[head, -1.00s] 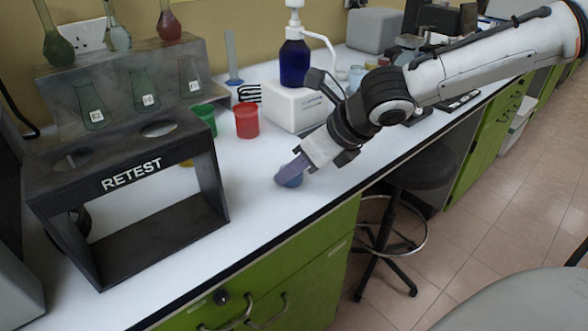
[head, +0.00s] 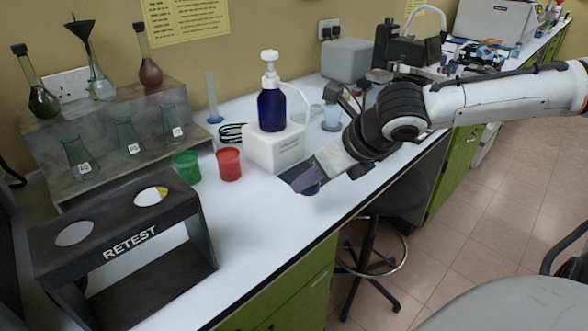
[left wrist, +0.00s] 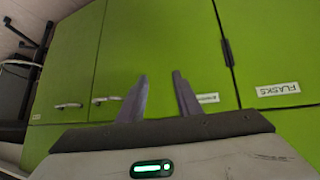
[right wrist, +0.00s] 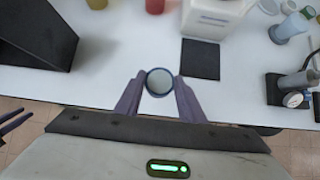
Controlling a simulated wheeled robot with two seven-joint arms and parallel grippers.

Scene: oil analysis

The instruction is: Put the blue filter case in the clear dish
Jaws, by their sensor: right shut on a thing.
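My right gripper (head: 309,182) is shut on the small round blue filter case, held above the white bench near its front edge. In the right wrist view the case (right wrist: 159,83) shows as a blue ring with a pale face between the fingertips (right wrist: 158,88). In the head view the fingers mostly hide it. I cannot clearly make out the clear dish; a faint see-through vessel (head: 316,111) stands behind the white pump-bottle box. My left gripper (left wrist: 160,96) is open and empty before green cabinet doors, outside the head view.
A dark square mat (right wrist: 200,59) lies beside the case, before the white box (head: 275,149) with its blue pump bottle (head: 271,109). Red (head: 229,164) and green (head: 187,166) cups stand left. The black RETEST stand (head: 125,245) is at front left. Bench between is clear.

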